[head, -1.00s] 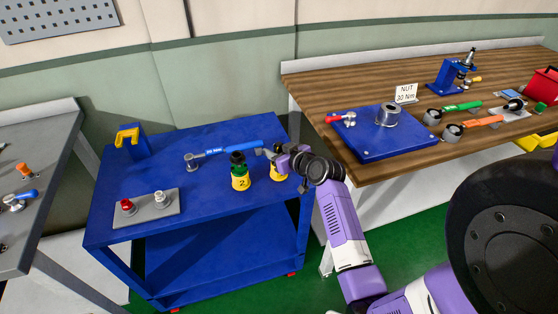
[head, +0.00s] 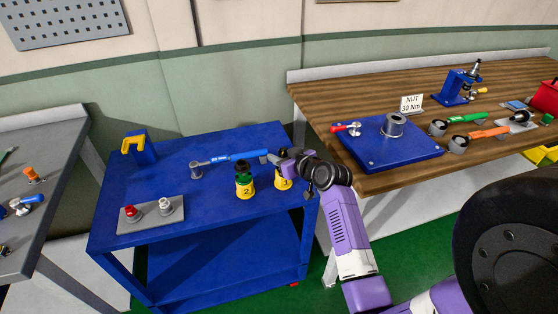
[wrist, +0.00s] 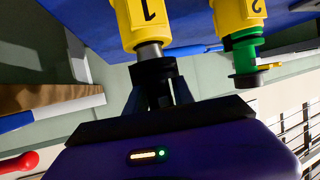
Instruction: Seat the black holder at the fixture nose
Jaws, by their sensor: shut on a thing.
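The black holder (wrist: 153,70) is between my gripper's fingers (wrist: 157,88) in the wrist view, and my gripper is shut on it. A short grey shank (wrist: 149,50) shows between the holder and the yellow cup marked 1 (wrist: 140,16). The shank's end is hidden in the cup. In the head view my gripper (head: 279,159) is just above that yellow cup (head: 284,184) on the blue cart. A grey cylindrical piece (head: 393,125), which may be the fixture nose, stands on a blue plate (head: 412,154) on the wooden bench at right.
A second yellow cup marked 2 (head: 244,189) with a green holder (wrist: 245,53) stands close beside. A blue-handled wrench (head: 235,156), a grey plate with red and white knobs (head: 174,223) and a yellow-topped blue stand (head: 140,150) are on the cart. The cart's front middle is clear.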

